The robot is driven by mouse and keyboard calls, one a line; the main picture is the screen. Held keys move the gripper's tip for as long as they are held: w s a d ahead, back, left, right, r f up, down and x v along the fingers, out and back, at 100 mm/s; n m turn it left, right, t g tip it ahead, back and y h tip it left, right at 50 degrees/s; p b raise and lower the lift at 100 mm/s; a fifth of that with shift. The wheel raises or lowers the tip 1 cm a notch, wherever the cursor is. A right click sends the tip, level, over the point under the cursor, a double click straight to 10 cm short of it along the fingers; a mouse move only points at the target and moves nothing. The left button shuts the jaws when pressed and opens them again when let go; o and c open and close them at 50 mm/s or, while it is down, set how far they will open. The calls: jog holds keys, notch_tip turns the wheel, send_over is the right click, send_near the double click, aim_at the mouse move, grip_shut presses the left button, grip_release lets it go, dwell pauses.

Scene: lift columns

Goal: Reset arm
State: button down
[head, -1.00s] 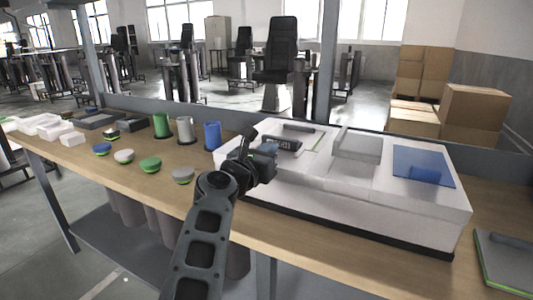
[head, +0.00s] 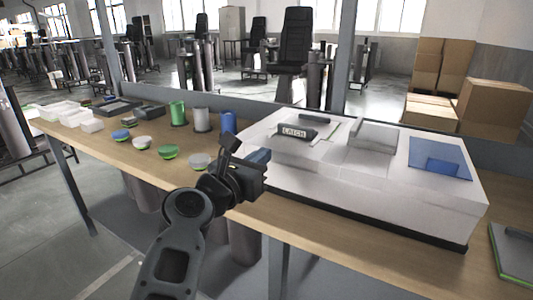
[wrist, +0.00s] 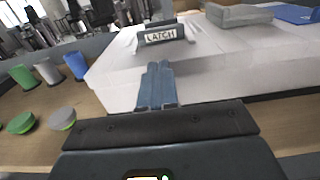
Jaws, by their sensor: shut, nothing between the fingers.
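My gripper (head: 257,158) is at the end of my dark arm, at the near left edge of a large white box unit on the workbench. In the wrist view its blue-grey fingers (wrist: 157,85) are together with nothing between them. They point toward the white box unit (wrist: 118,77), and a black part labelled "LATCH" (wrist: 161,34) lies beyond them on its top. The same latch part (head: 298,132) shows in the head view, apart from my gripper.
Green, grey and blue cups (head: 200,119) stand left of the white unit (head: 400,205). Several round coloured pieces (head: 168,152) lie in front of them. White trays (head: 92,125) are at the far left. A grey panel (head: 513,262) lies at right. Cardboard boxes (head: 493,105) stand behind.

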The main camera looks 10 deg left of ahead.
jog(key=d+r+n+t+h, duration=0.3)
jog(key=d+n, duration=0.5)
jog(key=d, duration=1.1)
jog(key=s+d+f+n+t+y+p, duration=0.1)
jog(key=s+d+f+n+t+y, duration=0.2)
jog(key=d+n, duration=0.35)
jog(key=s+d+f+n+t+y, duration=0.1)
jog(key=s+d+n+y, duration=0.2)
jog(key=s+d+n, duration=0.3)
jog(key=s+d+f+n+g+y, duration=0.1)
jog(key=s+d+f+n+y, duration=0.15)
jog(key=s+n, duration=0.4)
jog(key=s+d+f+n+g+y+p, duration=0.15)
jog(key=s+f+n, duration=0.25)
jog(key=s, duration=0.5)
jog(key=s+d+f+n+g+y+b, duration=0.1)
jog(key=s+f+n+y, duration=0.1)
jog(key=s+f+n, duration=0.35)
jog(key=s+a+r+n+g+h, duration=0.1)
jog(key=s+a+n+g, duration=0.1)
jog(key=s, duration=0.9)
jog(key=s+a+r+n+g+h+p, duration=0.1)
jog(key=s+a+g, duration=0.2)
jog(key=s, duration=0.7)
jog(key=shift+s+a+n+h, duration=0.3)
jog(key=shift+s+n, duration=0.05)
jog(key=shift+g, duration=0.25)
